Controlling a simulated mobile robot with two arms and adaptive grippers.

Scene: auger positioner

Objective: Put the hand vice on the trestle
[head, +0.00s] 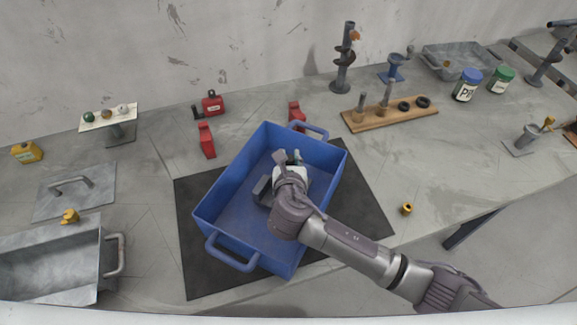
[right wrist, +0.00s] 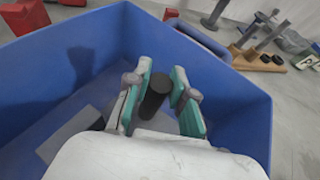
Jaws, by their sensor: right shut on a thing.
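My right gripper (right wrist: 157,90) reaches down into a blue crate (head: 228,180). Its teal-padded fingers are shut on a dark, round-ended piece, which seems to be the hand vice (right wrist: 154,95). In the head view a dark grey part of it (head: 263,189) shows left of the gripper, low in the crate; the rest is hidden by my gripper. I cannot tell whether it touches the crate floor. I cannot surely tell which thing is the trestle; a small stand (head: 108,117) with a pale flat top bearing several small balls is at the left. My left gripper is not in view.
The crate stands on a dark mat (head: 196,262). A grey metal tray (head: 50,262) is at the front left. Red items (head: 206,140) stand behind the crate. A wooden peg board (head: 415,115) and a dark auger (head: 344,60) are at the back.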

